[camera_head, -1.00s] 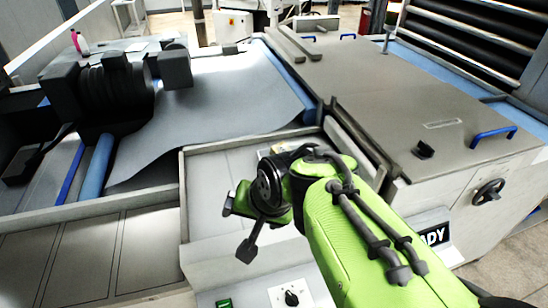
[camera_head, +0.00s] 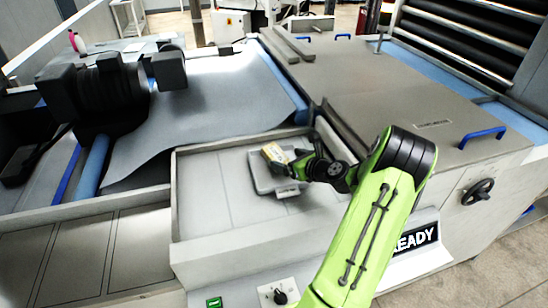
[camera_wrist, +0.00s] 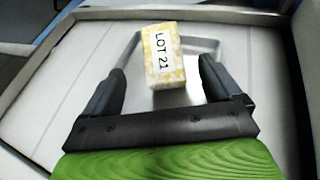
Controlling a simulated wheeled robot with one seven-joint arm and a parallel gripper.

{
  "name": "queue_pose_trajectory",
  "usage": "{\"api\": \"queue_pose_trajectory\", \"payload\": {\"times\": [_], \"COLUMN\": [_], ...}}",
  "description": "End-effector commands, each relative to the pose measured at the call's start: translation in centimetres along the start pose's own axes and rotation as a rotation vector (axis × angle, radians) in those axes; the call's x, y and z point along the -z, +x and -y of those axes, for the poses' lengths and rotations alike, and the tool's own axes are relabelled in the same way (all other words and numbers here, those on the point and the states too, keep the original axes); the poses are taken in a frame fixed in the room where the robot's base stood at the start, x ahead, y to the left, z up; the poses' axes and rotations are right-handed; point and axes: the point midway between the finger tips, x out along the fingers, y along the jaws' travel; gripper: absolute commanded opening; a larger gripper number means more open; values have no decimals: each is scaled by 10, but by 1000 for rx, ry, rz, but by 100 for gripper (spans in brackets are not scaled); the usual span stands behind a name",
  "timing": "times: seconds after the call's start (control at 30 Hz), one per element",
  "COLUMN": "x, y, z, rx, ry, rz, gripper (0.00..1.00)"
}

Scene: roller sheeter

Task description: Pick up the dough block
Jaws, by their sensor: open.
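The dough block (camera_head: 273,154) is a small pale yellow block on a grey plate (camera_head: 262,184) inside a shallow light bin (camera_head: 205,205). In the wrist view the dough block (camera_wrist: 163,50) shows a label reading "LOT 21". My gripper (camera_wrist: 162,70) is open and empty. Its two fingers point at the block, with the near end of the block between the fingertips and gaps on both sides. In the head view my gripper (camera_head: 287,168) is close beside the block on its right, and partly hides the plate.
The bin's raised walls surround the block. The grey machine cover with a blue handle (camera_head: 483,137) stands to the right. A grey sheet (camera_head: 215,105) and dark rollers are to the left. The left part of the bin floor is bare.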

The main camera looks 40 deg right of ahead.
Motion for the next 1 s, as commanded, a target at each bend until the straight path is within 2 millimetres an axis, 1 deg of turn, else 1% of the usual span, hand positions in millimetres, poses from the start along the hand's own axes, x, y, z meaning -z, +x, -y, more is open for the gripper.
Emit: {"api": "queue_pose_trajectory", "payload": {"times": [0.03, 0.1, 0.23, 0.43, 0.53, 0.7, 0.73, 0.77, 1.0], "x": [-1, -1, -1, -2, -2, -2, -2, -2, -2], "y": [11, 22, 36, 73, 81, 82, 82, 81, 81], "z": [-1, -1, 0, 2, 3, 3, 3, 3, 3], "rx": [-3, -3, -2, -3, -1, 0, 0, 0, 0], "ry": [-1, -1, -1, -3, -3, -2, -2, -2, -2], "rz": [2, 1, 0, -1, -1, -1, -1, -1, -1], "gripper": [92, 92, 92, 92, 92, 92, 90, 85, 49]}}
